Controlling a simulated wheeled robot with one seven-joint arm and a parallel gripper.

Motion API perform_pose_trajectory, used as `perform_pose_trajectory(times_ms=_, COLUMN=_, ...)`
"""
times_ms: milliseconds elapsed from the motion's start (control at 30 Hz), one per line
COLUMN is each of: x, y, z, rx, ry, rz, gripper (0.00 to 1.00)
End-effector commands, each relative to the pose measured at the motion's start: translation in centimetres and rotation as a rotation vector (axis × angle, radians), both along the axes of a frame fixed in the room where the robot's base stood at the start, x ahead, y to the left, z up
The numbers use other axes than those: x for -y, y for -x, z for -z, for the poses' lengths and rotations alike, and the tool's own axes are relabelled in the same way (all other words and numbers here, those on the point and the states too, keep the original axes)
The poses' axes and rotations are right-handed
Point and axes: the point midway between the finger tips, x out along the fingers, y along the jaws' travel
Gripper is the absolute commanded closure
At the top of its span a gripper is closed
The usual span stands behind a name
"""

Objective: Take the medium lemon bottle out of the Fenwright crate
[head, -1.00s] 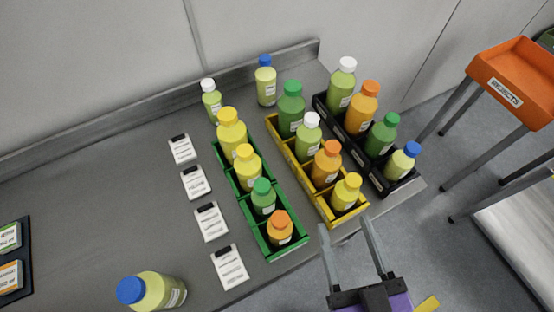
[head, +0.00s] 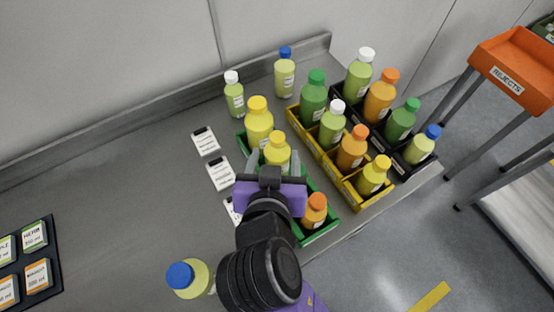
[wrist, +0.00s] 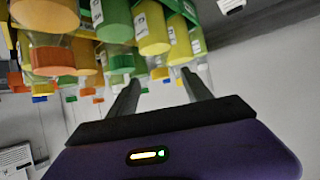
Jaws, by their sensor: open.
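The green crate (head: 322,233) holds a row of bottles; no Fenwright name is readable on any crate. Second from the back is a mid-sized yellow bottle (head: 277,152) with a yellow cap, its lower part hidden by my gripper. A larger yellow bottle (head: 259,127) stands behind it; an orange bottle (head: 315,211) stands at the front. My gripper (head: 273,158) is open, its fingers by the mid-sized yellow bottle. In the wrist view, which looks upside down, the yellow bottle (wrist: 151,28) appears beyond the open fingers; contact cannot be told.
A yellow crate (head: 345,190) and a black crate (head: 412,172) of bottles stand close on the right. White cards (head: 205,141) lie to the left. A blue-capped bottle (head: 196,279) stands at the front left. An orange rejects tray (head: 515,68) is at far right.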

Motion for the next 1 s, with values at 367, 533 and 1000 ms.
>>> perform_pose_trajectory(times_ms=367, x=0.1, y=-3.6, z=2.0, rx=-0.004, ry=0.001, rz=0.003, gripper=0.42)
perform_pose_trajectory(times_ms=533, x=0.1, y=-5.7, z=3.1, rx=-0.003, ry=0.0, rz=0.002, gripper=0.42)
perform_pose_trajectory(times_ms=1000, x=0.0, y=-6.5, z=3.6, rx=-0.002, ry=-0.001, rz=0.0, gripper=0.64)
